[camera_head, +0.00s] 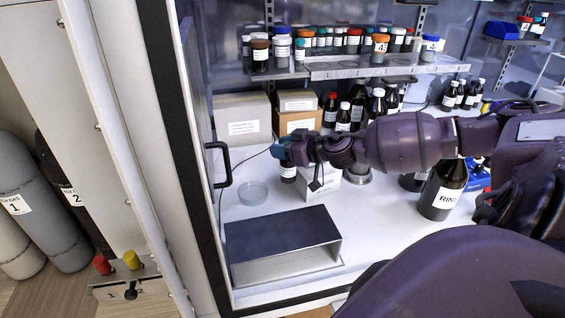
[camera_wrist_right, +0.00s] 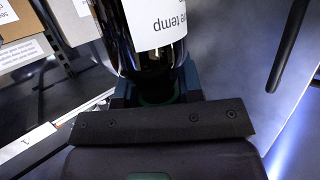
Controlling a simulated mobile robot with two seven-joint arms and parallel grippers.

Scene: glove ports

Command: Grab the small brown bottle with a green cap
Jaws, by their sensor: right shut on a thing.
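A small dark brown bottle (camera_head: 288,173) with a white label shows just below my right gripper (camera_head: 280,151) in the head view. In the right wrist view the bottle (camera_wrist_right: 155,45) fills the top middle, its label text upside down. My right gripper (camera_wrist_right: 158,93) is shut on its narrow end, where a dark green patch, which looks like the cap, shows between the fingers. The cap is mostly hidden by the gripper. The head view does not clearly show whether the bottle touches the white work surface. My left gripper is not in view.
A glass dish (camera_head: 253,193) and a dark metal box (camera_head: 283,238) stand in front of the gripper. Cardboard boxes (camera_head: 243,127) stand behind it. Several dark bottles stand to the right, including a large one (camera_head: 442,190). A shelf (camera_head: 390,71) of small bottles hangs above.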

